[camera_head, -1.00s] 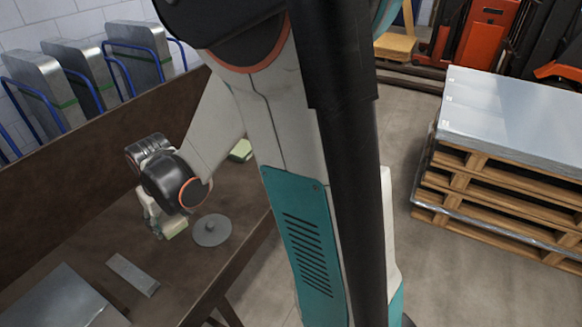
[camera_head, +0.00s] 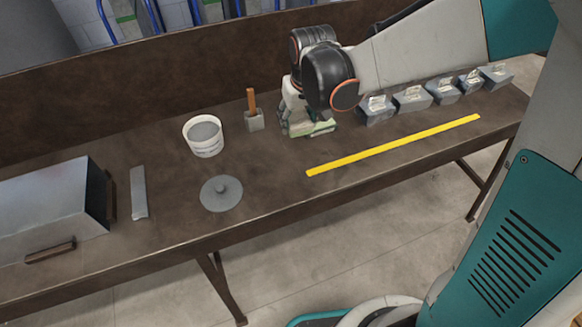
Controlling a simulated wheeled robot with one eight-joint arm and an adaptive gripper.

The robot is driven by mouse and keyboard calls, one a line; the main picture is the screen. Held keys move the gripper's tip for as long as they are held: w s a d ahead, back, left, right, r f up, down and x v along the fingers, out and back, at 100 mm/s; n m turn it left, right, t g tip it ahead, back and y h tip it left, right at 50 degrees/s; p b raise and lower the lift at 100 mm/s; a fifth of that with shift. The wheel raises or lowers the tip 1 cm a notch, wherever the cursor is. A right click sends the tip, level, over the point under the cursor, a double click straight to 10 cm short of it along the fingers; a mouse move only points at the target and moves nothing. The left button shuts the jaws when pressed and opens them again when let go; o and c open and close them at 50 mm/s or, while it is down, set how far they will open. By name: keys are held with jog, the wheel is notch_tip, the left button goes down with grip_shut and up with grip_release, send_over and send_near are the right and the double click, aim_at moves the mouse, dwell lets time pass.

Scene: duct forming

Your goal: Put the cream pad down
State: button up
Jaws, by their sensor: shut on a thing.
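The cream pad (camera_head: 322,128) is a small pale block with a greenish tint, low under my wrist in the head view. My gripper (camera_head: 303,127) points down at the bench and is shut on the cream pad. The pad is at or just above the bench top (camera_head: 265,175); I cannot tell whether it touches. My wrist and fingers hide part of it.
A hammer-like tool (camera_head: 253,112) and a white bucket (camera_head: 203,137) stand left of my gripper. Several grey metal blocks (camera_head: 413,98) line up to the right. A yellow strip (camera_head: 395,145) lies in front. A grey disc (camera_head: 221,193), a metal strip (camera_head: 138,192) and a metal box (camera_head: 50,212) are further left.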

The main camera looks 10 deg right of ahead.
aim_at(284, 170)
jog(key=a, duration=0.2)
jog(key=a+r, duration=0.1)
jog(key=shift+a+r+n, duration=0.15)
jog(key=shift+a+n, duration=0.2)
jog(key=shift+n, duration=0.05)
notch_tip(284, 170, down, 20)
jog(key=b, duration=0.7)
jog(key=shift+r, duration=0.15)
jog(key=shift+f+b, duration=0.45)
jog(key=shift+b, duration=0.05)
jog(key=shift+s+f, duration=0.1)
jog(key=shift+f, duration=0.05)
